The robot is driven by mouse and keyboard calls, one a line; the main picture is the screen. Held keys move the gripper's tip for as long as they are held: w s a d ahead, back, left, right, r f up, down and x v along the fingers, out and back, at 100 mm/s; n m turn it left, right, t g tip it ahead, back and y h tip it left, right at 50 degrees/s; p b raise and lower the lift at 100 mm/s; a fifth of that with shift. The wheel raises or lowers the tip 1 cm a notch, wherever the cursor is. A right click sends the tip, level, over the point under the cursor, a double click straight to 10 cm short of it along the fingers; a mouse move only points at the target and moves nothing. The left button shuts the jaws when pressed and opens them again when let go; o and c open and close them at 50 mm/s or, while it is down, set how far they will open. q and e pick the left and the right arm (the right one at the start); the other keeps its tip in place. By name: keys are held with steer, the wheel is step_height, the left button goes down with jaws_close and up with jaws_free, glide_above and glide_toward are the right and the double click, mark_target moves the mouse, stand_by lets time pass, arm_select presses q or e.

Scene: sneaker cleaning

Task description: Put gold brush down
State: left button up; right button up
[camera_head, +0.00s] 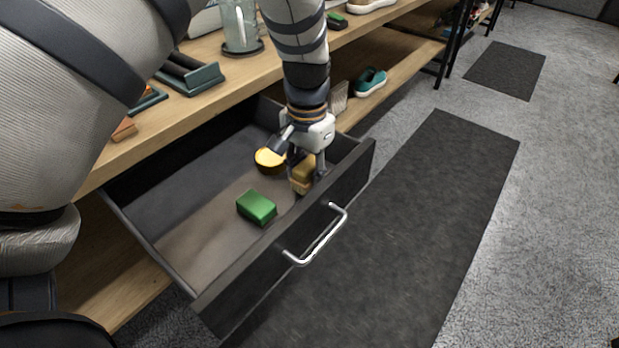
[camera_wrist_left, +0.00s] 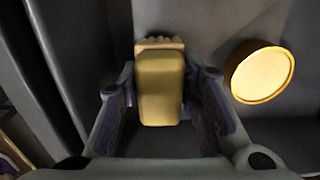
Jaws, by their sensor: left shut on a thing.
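The gold brush (camera_head: 303,174) is a small yellow-gold block. It is in the open drawer's far right corner area, near the drawer front. My left gripper (camera_head: 306,170) reaches down from above and is shut on it. In the left wrist view the gold brush (camera_wrist_left: 161,88) sits between the two fingers, with pale bristles at its far end. I cannot tell whether the brush touches the drawer floor. My right gripper is not in view.
The open drawer (camera_head: 358,165) holds a green block (camera_head: 257,207) and a round yellow tin (camera_head: 269,158), which also shows in the left wrist view (camera_wrist_left: 262,72). The drawer's left part is bare. A teal shoe (camera_head: 370,82) is on the shelf behind.

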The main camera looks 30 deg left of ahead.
mark_target(307, 164)
arm_select(q)
steer(key=shift+f, duration=0.8)
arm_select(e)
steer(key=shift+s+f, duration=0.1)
arm_select(q)
steer(key=shift+f, duration=0.2)
steer(key=o, duration=1)
step_height(307, 164, up, 12)
steer(key=shift+r+p, duration=0.25)
steer(key=shift+p, duration=0.5)
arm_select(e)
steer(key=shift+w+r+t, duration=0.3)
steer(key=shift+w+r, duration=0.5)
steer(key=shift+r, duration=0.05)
arm_select(q)
steer(key=shift+f, duration=0.1)
